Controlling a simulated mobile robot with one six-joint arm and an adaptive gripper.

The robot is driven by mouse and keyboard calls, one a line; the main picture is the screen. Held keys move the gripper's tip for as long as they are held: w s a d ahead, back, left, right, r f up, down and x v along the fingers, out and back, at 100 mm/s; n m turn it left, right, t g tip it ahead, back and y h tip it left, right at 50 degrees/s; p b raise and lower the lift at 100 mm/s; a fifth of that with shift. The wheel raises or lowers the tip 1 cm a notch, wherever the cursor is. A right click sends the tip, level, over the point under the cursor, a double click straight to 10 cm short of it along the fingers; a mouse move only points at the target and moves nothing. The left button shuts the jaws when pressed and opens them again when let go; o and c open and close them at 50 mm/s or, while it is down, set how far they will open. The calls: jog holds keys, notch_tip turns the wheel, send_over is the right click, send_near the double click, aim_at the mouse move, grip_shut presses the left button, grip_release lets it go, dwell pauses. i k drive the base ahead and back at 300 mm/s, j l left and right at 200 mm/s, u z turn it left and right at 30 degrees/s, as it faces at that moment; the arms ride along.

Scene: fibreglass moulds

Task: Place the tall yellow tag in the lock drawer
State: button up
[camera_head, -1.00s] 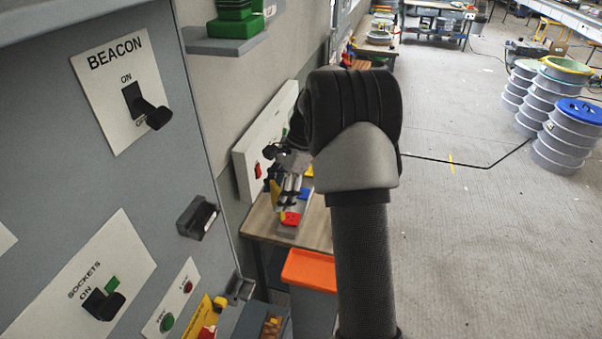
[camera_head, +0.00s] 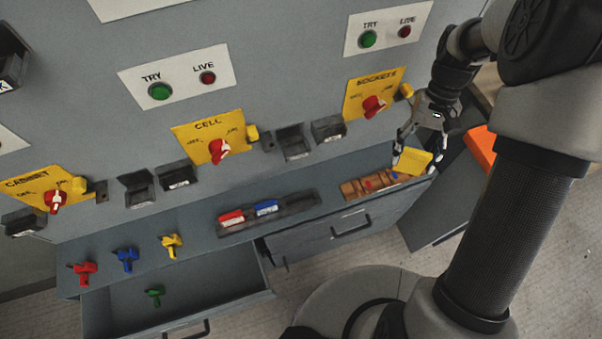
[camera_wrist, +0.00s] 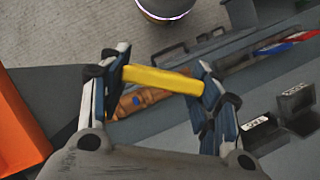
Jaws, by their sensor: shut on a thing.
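My gripper (camera_head: 418,158) is shut on a yellow tag (camera_head: 413,163), held over the right end of the grey ledge below the panel. In the wrist view the tag (camera_wrist: 162,80) spans between the two fingers as a yellow bar. An open grey drawer (camera_head: 240,283) is at lower left, with a green key-like piece (camera_head: 155,292) inside. A second drawer (camera_head: 335,235) to its right has a handle and looks shut. No label shows which one is the lock drawer.
Black boxes (camera_head: 293,142) and yellow switch plates (camera_head: 208,137) line the panel. An orange bin (camera_head: 482,147) is at right.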

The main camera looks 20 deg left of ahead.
aim_at(196, 291)
jog(key=k+u, duration=0.35)
jog(key=k+j+u, duration=0.1)
jog(key=u, duration=0.3)
jog(key=j+u, duration=0.1)
jog(key=u, duration=0.4)
jog(key=j+u, duration=0.1)
jog(key=u, duration=0.35)
jog(key=j+u, duration=0.1)
jog(key=u, duration=0.9)
jog(key=i+j, duration=0.15)
jog(key=i, duration=0.15)
jog(key=i+j+u, duration=0.15)
jog(key=i+j, duration=0.05)
jog(key=i, duration=0.05)
